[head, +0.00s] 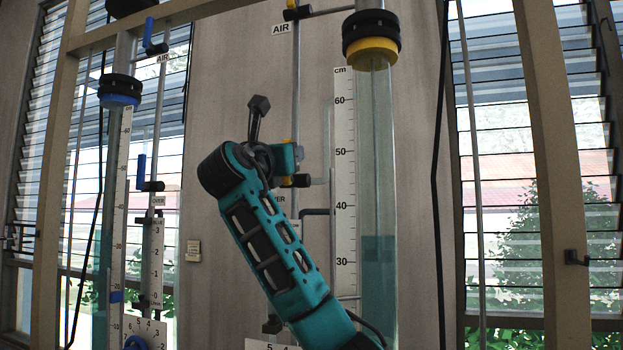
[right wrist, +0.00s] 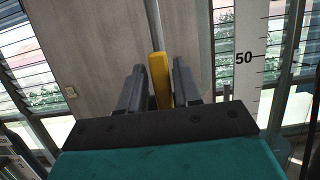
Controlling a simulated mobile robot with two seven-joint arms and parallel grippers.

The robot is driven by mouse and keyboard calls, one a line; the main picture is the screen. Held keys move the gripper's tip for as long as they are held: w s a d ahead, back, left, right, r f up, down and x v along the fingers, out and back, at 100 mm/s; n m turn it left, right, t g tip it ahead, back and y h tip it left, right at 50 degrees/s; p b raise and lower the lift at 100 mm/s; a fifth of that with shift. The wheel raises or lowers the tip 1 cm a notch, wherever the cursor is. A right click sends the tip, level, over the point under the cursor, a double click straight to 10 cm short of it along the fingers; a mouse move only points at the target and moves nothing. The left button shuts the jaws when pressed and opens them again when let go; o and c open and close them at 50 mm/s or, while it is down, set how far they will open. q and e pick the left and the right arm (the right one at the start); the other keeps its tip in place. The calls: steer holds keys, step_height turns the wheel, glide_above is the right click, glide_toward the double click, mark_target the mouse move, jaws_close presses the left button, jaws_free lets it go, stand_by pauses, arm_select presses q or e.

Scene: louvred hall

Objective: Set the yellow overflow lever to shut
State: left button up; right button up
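The yellow overflow lever (right wrist: 160,80) stands upright in the right wrist view, between the two fingers of my right gripper (right wrist: 158,72). The fingers are apart, one on each side of it; the right finger looks very close to the lever, and I cannot tell whether it touches. In the head view only small yellow parts of the lever (head: 287,181) show beside my teal right arm, which hides most of it and most of the gripper. The lever is by the thin upright pipe left of the big clear tube. My left gripper is not in view.
A clear tube (head: 378,170) with a yellow collar and a cm scale (head: 345,180) stands right of my arm. A blue-collared tube (head: 112,200) with blue levers is at the left. Wooden posts (head: 552,150) frame the rig. A panel and louvred windows are behind.

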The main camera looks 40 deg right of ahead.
steer(key=o, duration=0.3)
steer(key=shift+r, duration=0.1)
steer(key=shift+o, duration=0.2)
steer(key=r+b+v, duration=0.1)
steer(key=b+v, duration=0.1)
steer(key=v, duration=0.5)
steer(key=shift+s, duration=0.1)
